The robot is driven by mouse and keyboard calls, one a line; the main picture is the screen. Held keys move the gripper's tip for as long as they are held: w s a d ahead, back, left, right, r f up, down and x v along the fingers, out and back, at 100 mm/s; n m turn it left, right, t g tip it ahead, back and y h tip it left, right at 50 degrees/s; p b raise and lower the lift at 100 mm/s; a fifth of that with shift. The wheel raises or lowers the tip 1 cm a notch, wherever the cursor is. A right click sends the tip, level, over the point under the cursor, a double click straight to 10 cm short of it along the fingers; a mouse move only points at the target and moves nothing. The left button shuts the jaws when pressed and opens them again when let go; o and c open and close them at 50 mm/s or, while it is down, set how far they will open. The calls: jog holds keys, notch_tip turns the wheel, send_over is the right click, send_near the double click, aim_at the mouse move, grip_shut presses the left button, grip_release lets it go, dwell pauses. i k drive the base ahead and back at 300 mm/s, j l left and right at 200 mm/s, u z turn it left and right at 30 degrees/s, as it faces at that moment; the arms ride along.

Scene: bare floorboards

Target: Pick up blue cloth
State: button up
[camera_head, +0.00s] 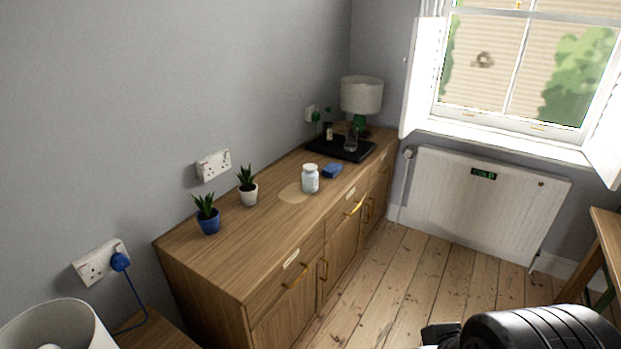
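A small folded blue cloth (332,171) lies on top of the wooden sideboard (235,252). It is just behind and to the right of a white-lidded jar (310,179), and in front of a black tray. A black part of my arm shows at the bottom right edge, over the floor and well away from the cloth. The fingertips of my gripper cannot be made out there, and nothing held shows.
The black tray (322,147) carries bottles, near a white lamp (361,96). Two potted plants (208,214) (248,187) stand on the sideboard. A pale round patch (293,193) lies beside the jar. Floorboards (420,265) are open before the radiator (480,200). A table (606,235) stands right.

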aim_at(332, 169)
jog(key=i+l+u, duration=0.35)
jog(key=i+l, duration=0.7)
jog(key=i, duration=0.55)
jog(key=i+l+u, duration=0.4)
jog(key=i+l, duration=1.05)
